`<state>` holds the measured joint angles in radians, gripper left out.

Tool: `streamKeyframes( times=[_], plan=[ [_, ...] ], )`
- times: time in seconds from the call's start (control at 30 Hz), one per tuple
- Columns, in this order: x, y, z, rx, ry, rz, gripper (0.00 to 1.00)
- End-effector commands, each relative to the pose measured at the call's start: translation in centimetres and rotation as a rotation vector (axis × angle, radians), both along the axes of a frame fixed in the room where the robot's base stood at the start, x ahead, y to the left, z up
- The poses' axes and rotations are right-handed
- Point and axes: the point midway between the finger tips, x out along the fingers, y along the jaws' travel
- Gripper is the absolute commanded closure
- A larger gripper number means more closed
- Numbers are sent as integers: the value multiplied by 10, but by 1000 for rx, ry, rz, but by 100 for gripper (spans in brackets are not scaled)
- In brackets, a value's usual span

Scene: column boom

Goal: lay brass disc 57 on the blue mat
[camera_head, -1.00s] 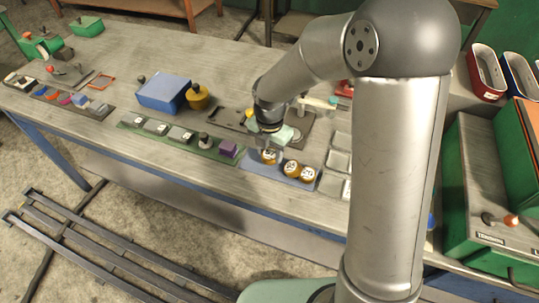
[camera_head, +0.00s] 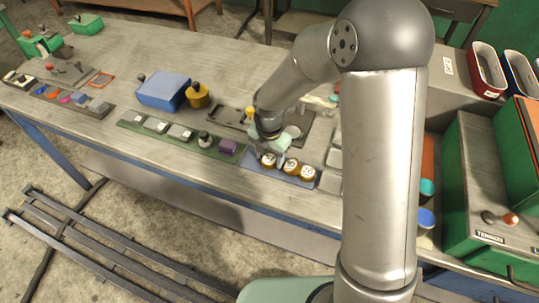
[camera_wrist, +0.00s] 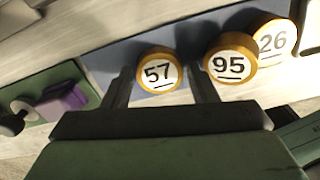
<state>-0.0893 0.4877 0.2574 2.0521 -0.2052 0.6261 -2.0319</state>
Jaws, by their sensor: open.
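Brass disc 57 (camera_wrist: 158,72) lies on the blue mat (camera_wrist: 108,58), left of brass disc 95 (camera_wrist: 230,58) and brass disc 26 (camera_wrist: 272,42). In the head view disc 57 (camera_head: 268,160) is the leftmost of the three discs on the blue mat (camera_head: 249,162). My gripper (camera_wrist: 159,75) is open and empty. In the wrist view its fingers frame disc 57 from either side, with the disc showing between the tips. In the head view my gripper (camera_head: 268,145) is just behind and above disc 57; its fingertips are hard to make out there.
A green tray (camera_head: 175,142) with several pieces, including a purple block (camera_head: 228,146), lies left of the mat. A blue box (camera_head: 163,91) and a yellow knobbed cylinder (camera_head: 198,96) stand behind it. Pale square plates lie right of the mat, partly hidden by my arm.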

Motion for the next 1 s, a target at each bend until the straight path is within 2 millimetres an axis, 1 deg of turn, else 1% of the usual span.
streamKeyframes(
  times=[0.17, 0.4, 0.5, 0.6, 0.73, 0.9, 0.97, 1.0],
  plan=[
    [1, 0, 21, 1, -6, 0, 47],
    [1, 0, 73, 0, -6, -2, 47],
    [1, 0, 93, 1, -6, 0, 47],
    [1, 0, 107, 0, -4, -1, 47],
    [1, 0, 119, 0, -2, -1, 47],
    [0, 0, 123, -1, -1, -5, 47],
    [-3, -4, 125, -4, -3, -40, 47],
    [-7, -8, 127, -9, -5, -90, 47]
  ],
)
